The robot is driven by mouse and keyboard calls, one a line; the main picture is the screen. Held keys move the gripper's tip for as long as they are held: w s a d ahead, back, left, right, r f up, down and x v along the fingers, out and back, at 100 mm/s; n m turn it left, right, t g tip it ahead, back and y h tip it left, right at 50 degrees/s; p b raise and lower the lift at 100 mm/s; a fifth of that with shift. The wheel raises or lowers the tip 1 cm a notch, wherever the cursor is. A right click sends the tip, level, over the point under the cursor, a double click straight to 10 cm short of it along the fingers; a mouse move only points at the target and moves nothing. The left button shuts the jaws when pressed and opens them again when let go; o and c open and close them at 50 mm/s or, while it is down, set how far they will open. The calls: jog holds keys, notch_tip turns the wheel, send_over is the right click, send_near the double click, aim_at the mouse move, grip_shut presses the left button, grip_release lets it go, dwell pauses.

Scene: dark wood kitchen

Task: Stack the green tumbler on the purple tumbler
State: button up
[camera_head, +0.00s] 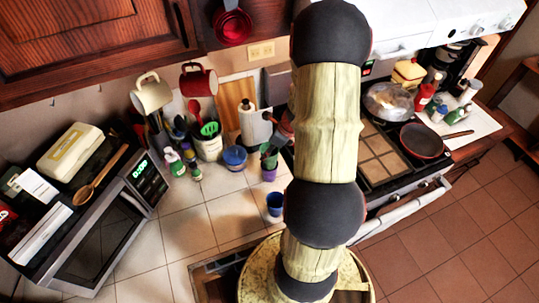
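The green tumbler (268,160) shows just left of my arm in the head view, over the counter. The purple tumbler (269,175) shows directly below it in the picture, upright on the tiles. The two overlap in this view, and I cannot tell whether they touch or the green one is held above. My gripper (272,142) is at the left edge of my arm, close above the green tumbler. It is small, dark and mostly hidden by the arm, so its finger opening and any grip are unclear.
A blue cup (275,204) stands in front of the tumblers, and a blue bowl (235,158) to their left. A utensil crock (208,146) and paper towel roll (249,122) stand behind. The stove (378,160) is right, the microwave (98,240) left. Tiles between are clear.

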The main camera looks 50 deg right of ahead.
jog(key=shift+w+f, duration=0.1)
jog(key=shift+f, duration=1.5)
jog(key=shift+f+b, duration=0.1)
jog(key=shift+b, duration=0.25)
jog(key=shift+f+b, duration=0.3)
jog(key=shift+f, duration=0.1)
jog(key=shift+f, duration=0.15)
jog(key=o, duration=1.3)
